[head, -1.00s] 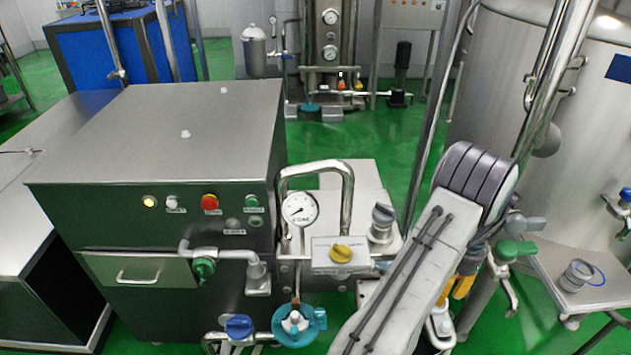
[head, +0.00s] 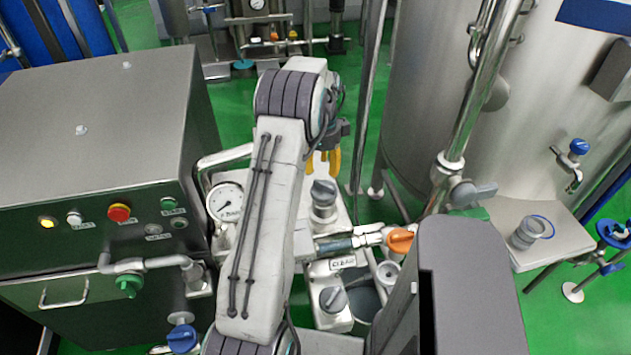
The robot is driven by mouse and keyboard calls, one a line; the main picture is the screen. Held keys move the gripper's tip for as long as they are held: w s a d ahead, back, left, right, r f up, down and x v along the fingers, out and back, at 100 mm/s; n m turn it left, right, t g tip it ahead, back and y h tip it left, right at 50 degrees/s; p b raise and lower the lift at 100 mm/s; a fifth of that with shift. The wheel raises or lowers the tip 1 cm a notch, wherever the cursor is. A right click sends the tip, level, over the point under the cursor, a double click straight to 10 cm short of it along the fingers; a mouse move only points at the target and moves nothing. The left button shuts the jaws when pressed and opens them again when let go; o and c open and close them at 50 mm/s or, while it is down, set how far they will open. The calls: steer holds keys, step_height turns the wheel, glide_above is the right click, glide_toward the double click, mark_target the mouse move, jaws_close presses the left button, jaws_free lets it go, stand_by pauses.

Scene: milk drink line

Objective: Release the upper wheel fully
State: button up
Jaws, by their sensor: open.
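A grey knob-like wheel (head: 324,193) stands on a steel block beside the machine; it is the higher of two grey knobs here. A second grey knob (head: 333,299) sits nearer me on a pale block. I cannot tell for sure which one is the upper wheel. My gripper (head: 324,168) points down with yellow fingers just beyond the higher knob, partly hidden by my arm. It is open and nothing shows between its fingers. I cannot tell the gap between fingers and knob. The round gauge (head: 227,202) stands left of my arm.
The steel machine (head: 95,130) with buttons fills the left. An orange-handled valve (head: 400,240) sits on a pipe right of my arm. A large tank (head: 430,100) and a small side table (head: 550,240) stand at right. Green floor shows between machine and tank.

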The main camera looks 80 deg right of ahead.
mark_target(322, 184)
steer(key=m, duration=0.4)
steer(key=shift+a, duration=0.15)
steer(key=shift+f+m, duration=0.15)
steer(key=shift+m, duration=0.25)
steer(key=shift+f+p, duration=0.7)
steer(key=shift+f, duration=2.8)
steer(key=shift+o, duration=0.2)
jaws_close()
